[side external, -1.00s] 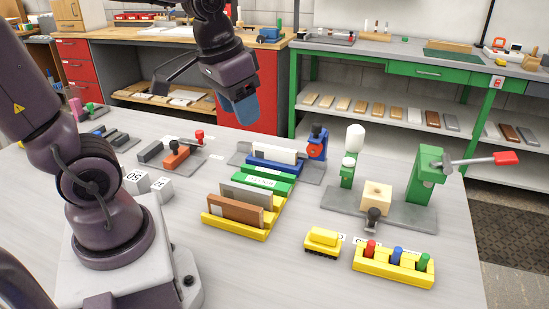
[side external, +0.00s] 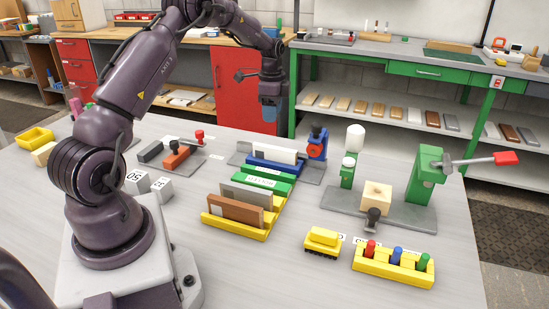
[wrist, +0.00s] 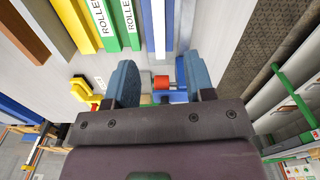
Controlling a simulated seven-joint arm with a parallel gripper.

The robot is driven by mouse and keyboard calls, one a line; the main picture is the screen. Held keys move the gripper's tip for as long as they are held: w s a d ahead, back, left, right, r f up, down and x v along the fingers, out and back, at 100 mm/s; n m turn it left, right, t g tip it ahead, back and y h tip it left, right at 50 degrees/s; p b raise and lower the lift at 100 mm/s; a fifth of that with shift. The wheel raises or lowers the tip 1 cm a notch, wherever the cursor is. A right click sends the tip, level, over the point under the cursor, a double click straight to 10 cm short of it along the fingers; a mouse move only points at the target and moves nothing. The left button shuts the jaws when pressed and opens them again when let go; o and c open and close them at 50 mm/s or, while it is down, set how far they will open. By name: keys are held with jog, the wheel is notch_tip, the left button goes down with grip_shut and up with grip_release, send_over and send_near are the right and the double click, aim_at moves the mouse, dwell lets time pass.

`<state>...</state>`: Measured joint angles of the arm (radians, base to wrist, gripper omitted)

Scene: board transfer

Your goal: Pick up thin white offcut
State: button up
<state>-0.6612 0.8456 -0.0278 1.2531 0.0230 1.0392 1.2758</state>
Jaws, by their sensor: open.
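A thin white board (side external: 275,154), the only thing I see that fits the white offcut, stands on edge in a blue holder (side external: 273,165) near the back of the table. In the wrist view the white board (wrist: 158,22) is a narrow strip between blue edges, ahead of my fingers. My gripper (side external: 269,108) is above and behind the holder in the side view, apart from the board. In the wrist view my gripper (wrist: 161,82) shows two blue fingers spread apart, with nothing held between them.
A blue clamp (side external: 317,142) stands at the holder's right end; its red knob (wrist: 161,82) shows between my fingers. Green (side external: 266,183) and yellow (side external: 232,227) holders are in front, with brown and grey boards. A green toggle press (side external: 427,175) stands to the right.

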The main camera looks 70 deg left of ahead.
aim_at(275, 147)
jog(key=shift+m, duration=0.8)
notch_tip(275, 147, down, 7)
jog(key=shift+f, duration=0.15)
jog(key=shift+w+d+f, duration=0.1)
jog(key=shift+d+f, duration=0.05)
jog(key=shift+f, duration=1.25)
jog(key=shift+w+d+f, duration=0.1)
jog(key=shift+d+f, duration=0.05)
jog(key=shift+f, duration=1.2)
grip_shut()
